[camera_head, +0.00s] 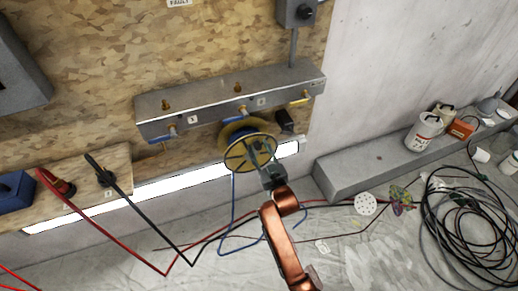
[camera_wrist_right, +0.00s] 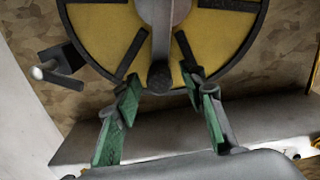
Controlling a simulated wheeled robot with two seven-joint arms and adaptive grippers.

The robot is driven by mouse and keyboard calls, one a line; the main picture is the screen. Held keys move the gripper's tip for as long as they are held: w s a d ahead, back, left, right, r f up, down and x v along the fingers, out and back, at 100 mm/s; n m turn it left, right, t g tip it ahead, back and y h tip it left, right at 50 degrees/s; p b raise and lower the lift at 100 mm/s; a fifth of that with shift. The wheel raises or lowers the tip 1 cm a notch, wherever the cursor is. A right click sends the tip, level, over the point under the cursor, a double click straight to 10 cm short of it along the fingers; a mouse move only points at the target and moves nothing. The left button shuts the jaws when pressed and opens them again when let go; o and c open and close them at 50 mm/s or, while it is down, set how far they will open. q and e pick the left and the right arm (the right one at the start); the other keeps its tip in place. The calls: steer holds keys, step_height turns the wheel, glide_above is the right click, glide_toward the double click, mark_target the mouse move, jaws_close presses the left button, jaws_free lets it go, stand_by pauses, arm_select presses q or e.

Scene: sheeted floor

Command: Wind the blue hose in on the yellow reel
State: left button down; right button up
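The yellow reel (camera_head: 237,158) is mounted below the grey manifold on the wooden wall. It fills the top of the right wrist view (camera_wrist_right: 98,32), with dark spokes and a grey hub. The blue hose (camera_head: 233,201) hangs from the reel and lies in a loose loop on the floor. My right gripper (camera_head: 268,170) is in front of the reel's lower right side. In the right wrist view its green-padded fingers (camera_wrist_right: 161,86) are apart. A dark rounded knob (camera_wrist_right: 160,76) on the reel shows between the fingertips, with gaps on both sides. My left gripper is out of view.
The grey manifold (camera_head: 200,106) with several small valves juts out above the reel. Red (camera_head: 110,234) and black (camera_head: 150,222) cables hang at left and run over the sheeted floor. A grey ledge (camera_head: 350,178) and coiled black cables (camera_head: 455,225) are at right.

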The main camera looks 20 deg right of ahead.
jaws_close()
stand_by(0.3)
stand_by(0.3)
